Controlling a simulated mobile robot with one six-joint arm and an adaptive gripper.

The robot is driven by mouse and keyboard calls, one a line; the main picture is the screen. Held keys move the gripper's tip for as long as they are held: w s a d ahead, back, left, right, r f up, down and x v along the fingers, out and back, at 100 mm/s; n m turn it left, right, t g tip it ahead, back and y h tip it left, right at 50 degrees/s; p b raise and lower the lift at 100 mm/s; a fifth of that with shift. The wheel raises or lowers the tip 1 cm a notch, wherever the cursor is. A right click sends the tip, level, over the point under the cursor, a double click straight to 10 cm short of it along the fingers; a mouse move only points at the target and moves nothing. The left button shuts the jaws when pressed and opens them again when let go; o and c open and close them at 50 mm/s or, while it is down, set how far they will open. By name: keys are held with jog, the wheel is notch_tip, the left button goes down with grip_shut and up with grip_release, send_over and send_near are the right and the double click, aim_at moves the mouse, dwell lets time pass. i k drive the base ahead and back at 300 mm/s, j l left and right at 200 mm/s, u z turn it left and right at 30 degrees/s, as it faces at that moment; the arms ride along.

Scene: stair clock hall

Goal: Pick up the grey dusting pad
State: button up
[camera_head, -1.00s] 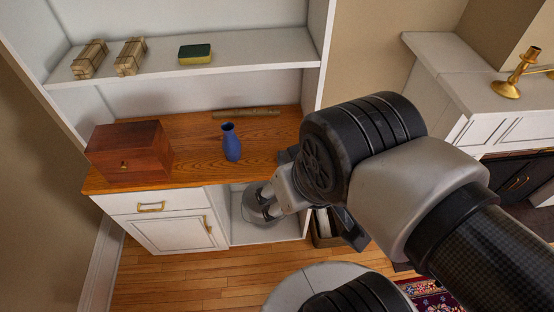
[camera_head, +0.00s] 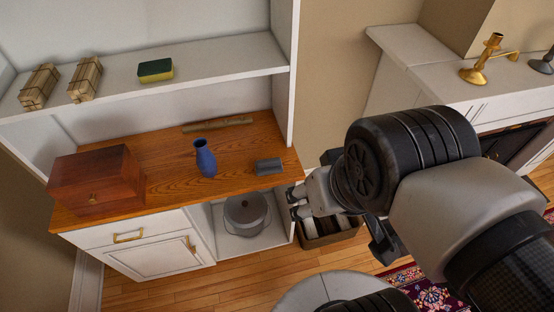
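A small dark grey block, which looks like the dusting pad (camera_head: 269,166), lies on the wooden counter (camera_head: 225,178) near its right end, to the right of a blue vase. My gripper (camera_head: 292,203) is in front of the counter's right end, lower in the picture than the pad and apart from it. Its two fingers look spread, with nothing visible between them. My arm covers the area to the right of the gripper.
The blue vase (camera_head: 205,159) stands left of the pad, and a wooden box (camera_head: 96,178) further left. A rolled, stick-like item (camera_head: 217,124) lies behind. A grey pot (camera_head: 246,214) sits in the open compartment below. A bin (camera_head: 330,236) stands on the floor beside the cabinet.

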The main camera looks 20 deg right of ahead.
aim_at(275, 165)
jog(key=i+l+u, duration=0.15)
jog(key=l, duration=0.25)
jog(key=i+l+u, duration=0.2)
jog(key=l, duration=0.2)
jog(key=l+u, duration=0.15)
jog(key=l, duration=0.25)
jog(key=i+l+u, duration=0.15)
jog(key=l, duration=0.3)
jog(key=k+j, duration=0.05)
